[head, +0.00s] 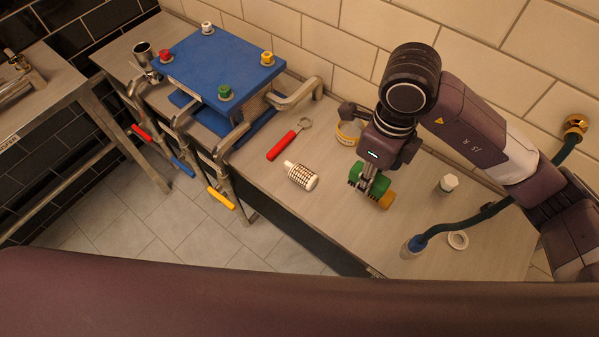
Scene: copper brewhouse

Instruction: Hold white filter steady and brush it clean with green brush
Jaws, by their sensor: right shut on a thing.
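The white filter (301,176), a small cylinder with a dark perforated pattern, lies on its side on the bench near its front edge. My right gripper (369,181) is shut on the green brush (355,174), to the right of the filter and apart from it. The gripper covers part of the brush, and a yellow part (387,200) shows at its lower right. I cannot tell whether the brush touches the bench. My left gripper is not in view.
A red-handled tool (282,148) lies behind the filter. A blue plate assembly (217,65) with pipes and colored knobs stands at left. A glass jar (348,132) is behind my gripper. A hose (465,223), white ring (458,240) and white-capped piece (447,184) are at right.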

